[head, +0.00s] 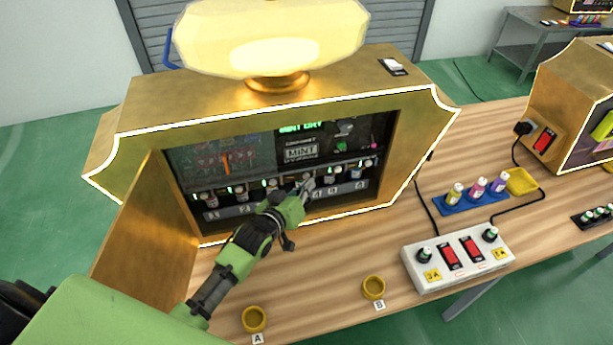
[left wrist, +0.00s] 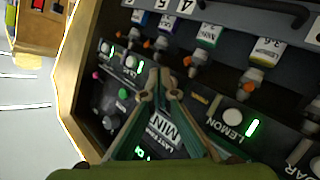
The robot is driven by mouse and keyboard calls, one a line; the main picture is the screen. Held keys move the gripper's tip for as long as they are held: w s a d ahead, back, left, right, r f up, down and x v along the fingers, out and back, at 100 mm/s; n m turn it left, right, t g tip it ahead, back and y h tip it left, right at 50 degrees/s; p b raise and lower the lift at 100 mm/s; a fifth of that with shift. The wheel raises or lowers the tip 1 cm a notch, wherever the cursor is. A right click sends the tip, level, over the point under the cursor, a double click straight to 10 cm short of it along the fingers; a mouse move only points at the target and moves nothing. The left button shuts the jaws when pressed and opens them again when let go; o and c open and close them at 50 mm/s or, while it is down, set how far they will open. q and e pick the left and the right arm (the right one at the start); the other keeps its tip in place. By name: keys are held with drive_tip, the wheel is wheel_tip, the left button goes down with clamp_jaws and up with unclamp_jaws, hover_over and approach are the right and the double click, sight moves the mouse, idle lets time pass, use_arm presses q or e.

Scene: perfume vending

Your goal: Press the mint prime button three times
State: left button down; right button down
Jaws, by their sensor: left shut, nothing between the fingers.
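The open gold machine (head: 255,111) has a dark control panel with a row of round white buttons and small bottles beneath. A screen on it reads MINT (head: 301,151); it also shows in the left wrist view (left wrist: 163,127). My left gripper (head: 306,186) is shut and empty, its fingertips at the button row. In the left wrist view the fingertips (left wrist: 161,88) lie between the lemon button (left wrist: 232,117) and another white button (left wrist: 130,62). They hide the panel there; no mint button label is readable, and I cannot tell contact. My right gripper is not in view.
The machine's open door (head: 145,240) stands left of my arm. On the wooden table are yellow rings A (head: 254,319) and B (head: 373,287), a white switch box (head: 458,258) and a blue tray (head: 462,204) with coloured bottles. Another gold machine (head: 565,110) stands at right.

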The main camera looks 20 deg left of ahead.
use_arm(q)
drive_tip(key=shift+w+a, duration=0.35)
drive_tip(key=shift+w, duration=0.1)
idle(0.8)
idle(0.3)
drive_tip(key=shift+s+d+p, duration=0.5)
drive_tip(key=shift+s+d, duration=0.05)
drive_tip(key=shift+s, duration=0.2)
drive_tip(key=s+d, duration=0.1)
drive_tip(key=s+p, duration=0.1)
drive_tip(key=s+d+p, duration=0.1)
drive_tip(key=s, duration=0.1)
drive_tip(key=shift+d, duration=0.35)
drive_tip(key=shift+s, duration=0.1)
idle(0.6)
